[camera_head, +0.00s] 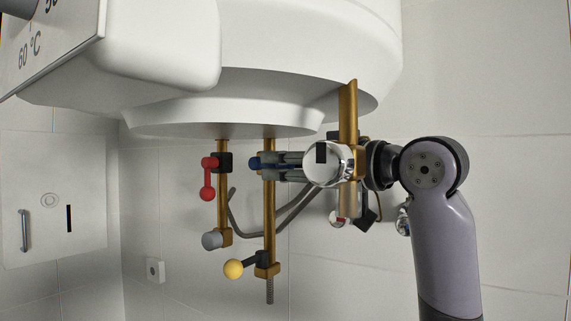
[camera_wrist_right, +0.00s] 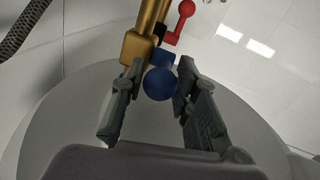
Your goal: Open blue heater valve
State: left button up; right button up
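The blue heater valve (camera_head: 255,163) is on the middle brass pipe below the white heater. Its round blue knob (camera_wrist_right: 160,84) shows large in the right wrist view, with a smaller blue part behind it at the brass fitting. My right gripper (camera_head: 274,166) reaches in from the right at the height of the blue valve. In the wrist view its two grey fingers are spread, one on each side of the blue knob. The knob is between them, nearer the right finger; I cannot tell whether that finger touches it. My left gripper is not in view.
A red-handled valve (camera_head: 208,178) is on the pipe to the left. A yellow-knobbed valve (camera_head: 235,268) sits lower on the middle pipe. Another brass pipe (camera_head: 348,105) stands close to my right wrist. The heater (camera_head: 290,45) is just above; a wall panel (camera_head: 50,200) is at left.

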aim_at(263, 167)
grip_shut()
dwell(0.3)
jog(key=shift+f+b, duration=0.25)
jog(key=shift+b, duration=0.25)
jog(key=shift+w+a+f+m+t+y+b, duration=0.25)
jog(key=shift+f+t+y+b, duration=0.55)
jog(key=shift+b, duration=1.1)
jog(key=shift+a+f+m+t+y+b, duration=0.1)
jog(key=shift+f+m+t+y+b, duration=0.2)
jog(key=shift+t+y+b, duration=1.05)
jog(key=shift+w+a+f+m+t+h+b, duration=0.1)
jog(key=shift+f+m+t+b, duration=0.4)
jog(key=shift+b, duration=1.9)
jog(key=o, duration=0.5)
grip_release()
jog(key=shift+r, duration=0.1)
